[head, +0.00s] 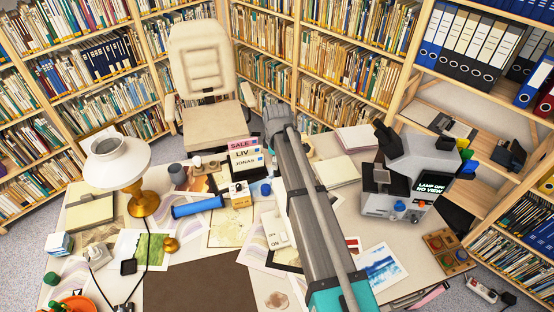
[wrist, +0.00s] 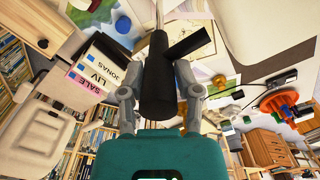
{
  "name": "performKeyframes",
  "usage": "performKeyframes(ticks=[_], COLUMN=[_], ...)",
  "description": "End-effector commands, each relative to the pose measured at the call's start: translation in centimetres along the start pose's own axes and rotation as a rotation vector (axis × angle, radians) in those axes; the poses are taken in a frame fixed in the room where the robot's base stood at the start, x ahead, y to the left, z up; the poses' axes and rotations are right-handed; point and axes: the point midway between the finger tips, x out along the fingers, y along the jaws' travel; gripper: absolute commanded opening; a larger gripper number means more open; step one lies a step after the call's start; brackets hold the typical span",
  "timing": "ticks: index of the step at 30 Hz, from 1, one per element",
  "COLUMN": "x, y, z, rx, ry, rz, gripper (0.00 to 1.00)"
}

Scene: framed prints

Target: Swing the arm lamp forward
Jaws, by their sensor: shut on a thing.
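In the wrist view my gripper (wrist: 156,88) has its two grey fingers on either side of a black cylinder (wrist: 158,72), touching it. A short black branch (wrist: 189,42) sticks out from its upper right. I cannot tell whether this is part of the arm lamp. In the head view the held thing cannot be made out, and my grey arm crosses the middle of the desk. A white-shaded lamp with an amber base (head: 144,204) stands upright on the desk's left.
A blue roll (head: 197,207) and papers cover much of the desk (head: 390,233). A cream chair (head: 203,62) and full bookshelves stand behind.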

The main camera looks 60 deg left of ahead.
Motion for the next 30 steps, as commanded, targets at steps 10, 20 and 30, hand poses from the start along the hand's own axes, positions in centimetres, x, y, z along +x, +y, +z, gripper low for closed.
performKeyframes(ticks=[10,20,30], x=[0.1,0.1,0.0], y=[-0.8,-0.8,-0.7], z=[-0.8,-1.4,-1.6], rx=[-0.02,-0.024,-0.024], ry=[-0.009,-0.006,-0.004], rz=[-0.005,-0.003,-0.001], gripper=[0.0,0.73,0.73])
